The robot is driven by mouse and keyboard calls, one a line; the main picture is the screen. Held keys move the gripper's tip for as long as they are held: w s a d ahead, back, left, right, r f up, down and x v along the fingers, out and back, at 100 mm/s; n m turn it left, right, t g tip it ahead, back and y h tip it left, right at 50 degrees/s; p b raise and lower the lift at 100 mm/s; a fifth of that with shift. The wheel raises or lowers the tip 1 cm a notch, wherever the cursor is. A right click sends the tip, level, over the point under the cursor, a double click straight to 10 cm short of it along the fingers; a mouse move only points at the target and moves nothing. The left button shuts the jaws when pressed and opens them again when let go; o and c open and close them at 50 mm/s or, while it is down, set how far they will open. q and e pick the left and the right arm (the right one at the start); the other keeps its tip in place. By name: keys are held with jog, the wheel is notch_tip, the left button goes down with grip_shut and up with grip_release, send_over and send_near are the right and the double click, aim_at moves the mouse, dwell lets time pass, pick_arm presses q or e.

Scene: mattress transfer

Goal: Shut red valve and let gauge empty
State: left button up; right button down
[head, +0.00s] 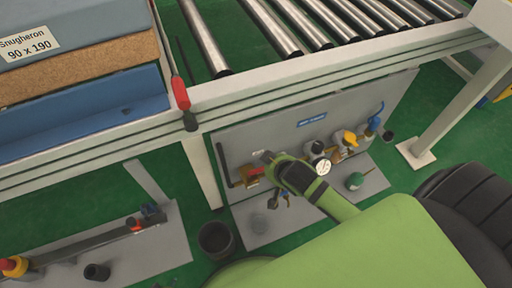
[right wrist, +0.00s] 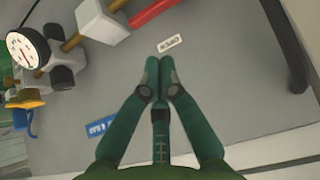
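The red valve handle (right wrist: 152,12) shows at the top edge of the right wrist view, beside a white block (right wrist: 102,20) on a brass pipe. In the head view the red handle (head: 251,181) is small and partly behind my right arm. The gauge (right wrist: 22,48) has a white face and sits at left in the wrist view; it also shows in the head view (head: 323,167). Its reading is too small to tell. My right gripper (right wrist: 160,66) has its fingertips together, empty, below the red handle and apart from it. My left gripper is out of view.
The grey panel (head: 236,140) stands under the roller conveyor (head: 262,25). Yellow (head: 350,138) and blue (head: 374,122) valve handles sit right of the gauge. A dark bucket (head: 216,240) is on the floor. A pale conveyor leg (head: 201,170) stands left of the panel.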

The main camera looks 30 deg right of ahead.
aim_at(260, 170)
jog(key=b+x, duration=0.3)
jog(key=x, duration=0.5)
jog(key=shift+w+f, duration=0.1)
jog(key=shift+f, duration=0.2)
jog(key=shift+w+f, duration=0.35)
pick_arm(q)
jog(key=shift+s+d+r+g, duration=0.25)
jog(key=shift+s+d+g, duration=0.2)
jog(key=shift+s+g, duration=0.3)
jog(key=shift+r, duration=0.1)
pick_arm(e)
jog(key=shift+s, duration=0.1)
jog(key=shift+m, duration=0.3)
